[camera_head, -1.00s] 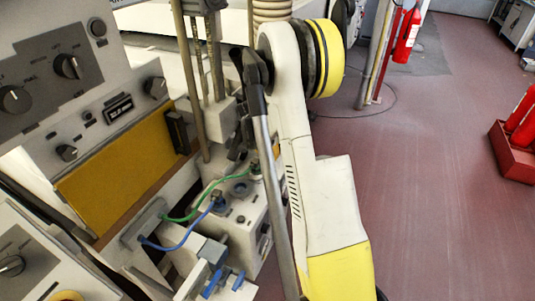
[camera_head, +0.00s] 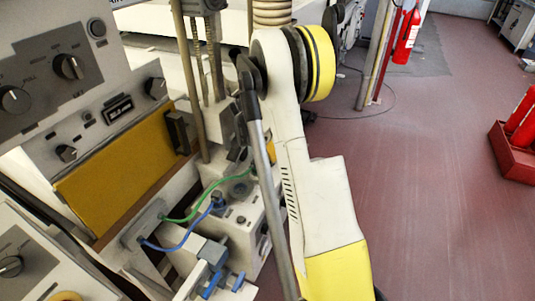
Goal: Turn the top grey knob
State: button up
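The upper control panel (camera_head: 40,80) on the left carries dark grey knobs. A second such knob (camera_head: 14,99) sits lower at the left edge. Smaller knobs (camera_head: 155,88) and (camera_head: 66,153) are on the lighter panel below. My white and yellow arm (camera_head: 310,185) stands to the right of the panels, well apart from these knobs. Dark parts (camera_head: 238,148) left of the arm may belong to my gripper. Its fingers cannot be made out, and no contact with a knob shows.
A yellow plate (camera_head: 115,170) lies below the panels. Green (camera_head: 195,212) and blue (camera_head: 180,240) cables run to a white box (camera_head: 235,235). Vertical posts (camera_head: 187,80) stand between panels and arm. Red floor on the right is open, with extinguishers (camera_head: 520,120) in a red stand.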

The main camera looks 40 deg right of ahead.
jog(key=o, duration=1.2)
jog(key=v, duration=1.2)
